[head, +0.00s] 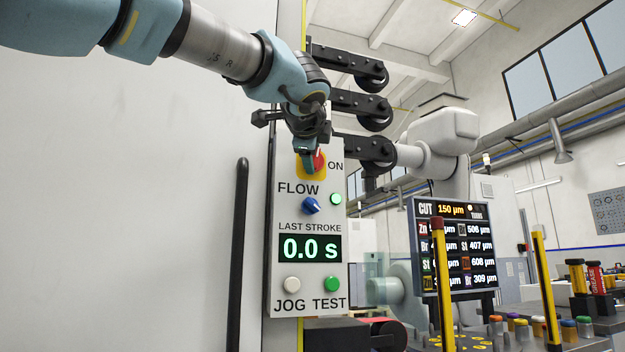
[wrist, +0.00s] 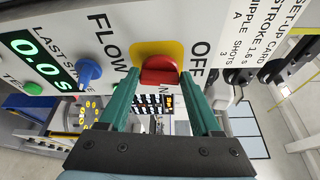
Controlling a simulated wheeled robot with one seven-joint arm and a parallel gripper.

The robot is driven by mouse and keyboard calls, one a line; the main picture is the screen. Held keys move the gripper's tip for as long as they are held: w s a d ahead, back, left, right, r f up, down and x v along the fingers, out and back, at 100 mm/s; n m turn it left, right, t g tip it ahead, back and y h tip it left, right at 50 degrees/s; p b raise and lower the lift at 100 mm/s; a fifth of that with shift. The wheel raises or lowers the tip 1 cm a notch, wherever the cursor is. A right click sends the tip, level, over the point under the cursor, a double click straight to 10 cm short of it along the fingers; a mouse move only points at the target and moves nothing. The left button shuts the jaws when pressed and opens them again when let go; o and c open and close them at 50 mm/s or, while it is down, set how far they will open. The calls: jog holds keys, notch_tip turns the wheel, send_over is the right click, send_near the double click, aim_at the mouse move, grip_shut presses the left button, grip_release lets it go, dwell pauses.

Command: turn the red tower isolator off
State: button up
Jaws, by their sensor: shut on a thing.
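The red tower isolator is a red handle (wrist: 160,70) on a yellow plate (wrist: 168,50) near the top of a light grey panel. In the wrist view OFF is printed to its right, and an ON label is partly hidden below it. My gripper (wrist: 161,77) is shut on the handle, with a green finger on each side of it. In the head view my gripper (head: 308,162) covers much of the isolator (head: 319,160), and ON shows to its right. I cannot tell exactly which label the handle points to.
Below the isolator are a blue FLOW knob (head: 310,206), a green lamp (head: 336,199), a display (head: 310,248) reading 0.0 s, and JOG (head: 292,284) and TEST (head: 331,284) buttons. Black arms (head: 360,105) stick out right of the panel. A black handle bar (head: 238,250) stands left.

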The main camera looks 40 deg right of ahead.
jog(key=shift+f+n+t+h+b, duration=0.3)
jog(key=shift+n+b, duration=0.6)
jog(key=shift+b, duration=0.75)
jog(key=shift+r, duration=0.1)
jog(key=o, duration=1.4)
jog(key=b+v, duration=0.1)
jog(key=v, duration=0.9)
jog(key=shift+s+a, duration=0.25)
